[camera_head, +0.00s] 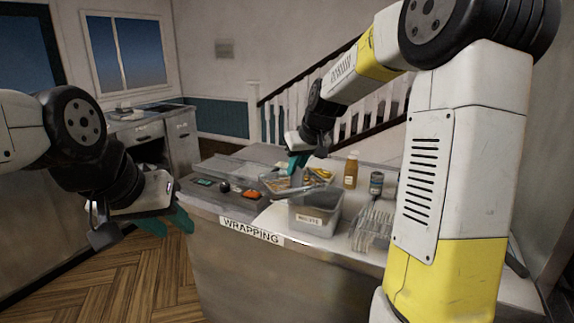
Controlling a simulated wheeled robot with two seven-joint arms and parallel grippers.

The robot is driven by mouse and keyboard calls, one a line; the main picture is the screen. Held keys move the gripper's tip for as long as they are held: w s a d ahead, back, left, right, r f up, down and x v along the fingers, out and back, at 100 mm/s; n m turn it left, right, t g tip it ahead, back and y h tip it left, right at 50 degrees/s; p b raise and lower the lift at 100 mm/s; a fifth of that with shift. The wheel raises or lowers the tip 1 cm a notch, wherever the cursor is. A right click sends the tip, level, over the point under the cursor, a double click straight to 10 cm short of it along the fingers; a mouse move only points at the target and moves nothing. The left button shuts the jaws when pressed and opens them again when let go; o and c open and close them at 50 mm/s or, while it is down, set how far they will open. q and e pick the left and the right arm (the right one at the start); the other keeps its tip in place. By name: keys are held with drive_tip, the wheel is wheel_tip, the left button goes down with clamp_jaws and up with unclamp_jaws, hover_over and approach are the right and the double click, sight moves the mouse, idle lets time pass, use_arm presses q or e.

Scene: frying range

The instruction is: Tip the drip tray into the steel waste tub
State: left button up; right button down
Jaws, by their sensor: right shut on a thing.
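The steel waste tub (316,220) is a grey open box with a label on its front, standing on the counter near its front edge. My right gripper (298,163), with teal fingers, is above and behind the tub's left side. It is shut on the drip tray (277,184), a shallow greyish tray just left of and behind the tub's rim. The fingers hide part of the tray, and its exact tilt and contents are hard to make out. My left gripper (168,222) is open and empty, low at the left, off the counter's left end.
The counter (240,262) has a "WRAPPING" label. A yellow-brown bottle (351,172) and a dark jar (376,183) stand behind the tub. A wire rack (372,227) is to its right. An orange item (252,194) lies left. Yellow pieces (320,174) lie behind the tub.

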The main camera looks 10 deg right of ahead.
drive_tip(key=d+r+y, duration=0.1)
drive_tip(key=y, duration=0.1)
drive_tip(key=w+d+r+m+g+y, duration=0.1)
drive_tip(key=d+y, duration=0.1)
drive_tip(key=shift+m, duration=0.3)
drive_tip(key=d+y, duration=0.1)
drive_tip(key=w+d+m+y, duration=0.1)
drive_tip(key=y, duration=0.1)
drive_tip(key=d+g+y, duration=0.1)
drive_tip(key=d+y, duration=0.1)
drive_tip(key=shift+w+r+m, duration=0.2)
drive_tip(key=shift+r+m, duration=0.05)
drive_tip(key=shift+m, duration=0.05)
drive_tip(key=shift+w+d+f+m+y, duration=0.1)
drive_tip(key=shift+w+d+m+y, duration=0.15)
drive_tip(key=shift+d+y, duration=0.4)
drive_tip(key=shift+w+d+m+y, duration=0.1)
drive_tip(key=shift+d+m+y, duration=0.3)
drive_tip(key=shift+y, duration=0.35)
drive_tip(key=shift+w+d+f+m+y, duration=0.1)
drive_tip(key=shift+w+d+m+y, duration=0.15)
drive_tip(key=shift+d+y, duration=0.4)
drive_tip(key=shift+a, duration=0.1)
